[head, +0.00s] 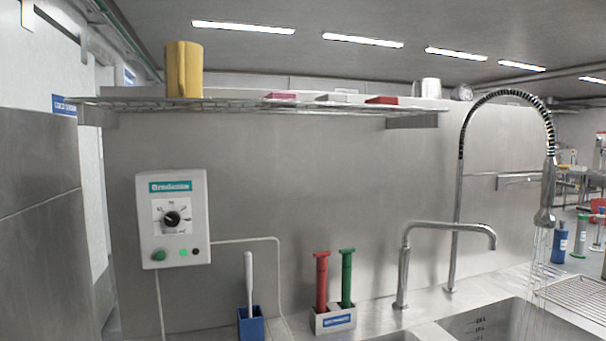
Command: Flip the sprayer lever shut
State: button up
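The sprayer (546,196) hangs at the right from a tall pipe with a black and silver spring hose (508,93). Its metal head points down. Thin streams of water run from it down into the steel sink (480,322). Its lever is too small to make out, so I cannot tell its position by itself. My gripper is not in view.
A bent faucet (404,262) stands left of the sprayer pipe. A holder (335,321) with red and green handled tools and a blue cup (251,326) with a brush stand further left. A wire shelf (240,105) spans above. A control box (173,218) is on the wall.

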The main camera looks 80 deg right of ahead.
aim_at(558, 183)
jog(key=k+l, duration=0.15)
jog(key=k, duration=0.4)
jog(key=k+l, duration=0.1)
jog(key=k, duration=0.4)
jog(key=k+l, duration=0.15)
jog(key=k, duration=0.4)
jog(key=k+z, duration=0.2)
jog(key=z, duration=0.2)
jog(key=k+l+z, duration=0.15)
jog(key=z, duration=2.2)
